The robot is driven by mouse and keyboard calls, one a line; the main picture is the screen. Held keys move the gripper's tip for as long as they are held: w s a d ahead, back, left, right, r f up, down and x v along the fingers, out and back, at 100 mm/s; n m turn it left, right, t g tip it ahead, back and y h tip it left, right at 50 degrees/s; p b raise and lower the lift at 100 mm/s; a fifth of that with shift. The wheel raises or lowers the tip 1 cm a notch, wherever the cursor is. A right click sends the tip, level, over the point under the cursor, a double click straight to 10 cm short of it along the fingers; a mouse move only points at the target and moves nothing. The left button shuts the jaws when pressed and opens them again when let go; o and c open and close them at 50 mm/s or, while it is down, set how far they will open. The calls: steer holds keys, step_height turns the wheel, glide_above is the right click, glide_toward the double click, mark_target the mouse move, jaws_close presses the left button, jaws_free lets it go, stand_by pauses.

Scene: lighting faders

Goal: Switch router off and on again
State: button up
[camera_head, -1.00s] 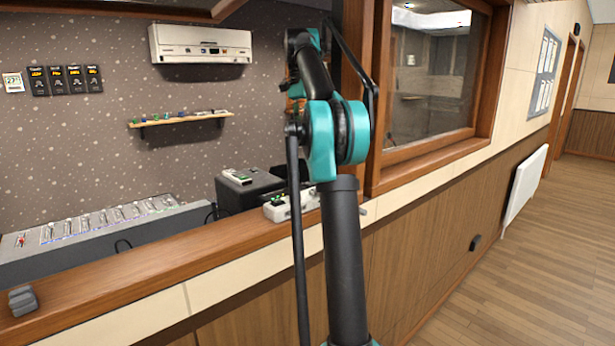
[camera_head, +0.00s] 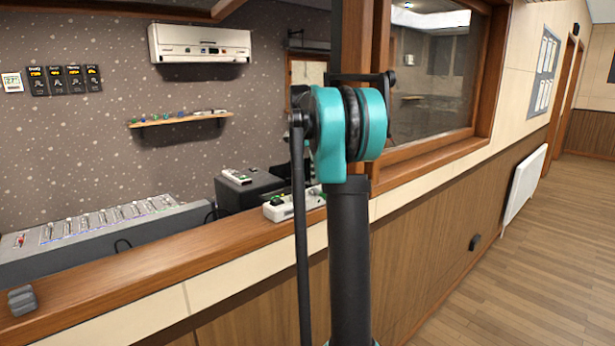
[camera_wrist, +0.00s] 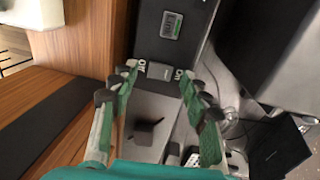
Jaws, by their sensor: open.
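I cannot tell which way the switch is set. My gripper (camera_wrist: 156,73) is open, its fingertips on either side of the switch, with nothing held between them. Whether they touch the box is unclear. In the head view my own arm hides the gripper and the router cannot be made out.
A wooden ledge (camera_head: 150,264) runs across the front, with a small grey object (camera_head: 22,300) on it. A white power strip (camera_head: 283,207) lies near my arm. Behind are a fader console (camera_head: 75,250) and a dark box (camera_head: 245,191). A wooden window frame stands close right.

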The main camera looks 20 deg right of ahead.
mark_target(309, 183)
steer(key=shift+f, duration=0.1)
steer(key=shift+c, duration=0.5)
jaws_close()
steer(key=shift+s+d+t+y, duration=0.1)
steer(key=shift+s+t+y, duration=0.15)
steer(key=shift+t, duration=0.35)
steer(key=shift+o, duration=0.5)
jaws_free()
step_height(309, 183, up, 12)
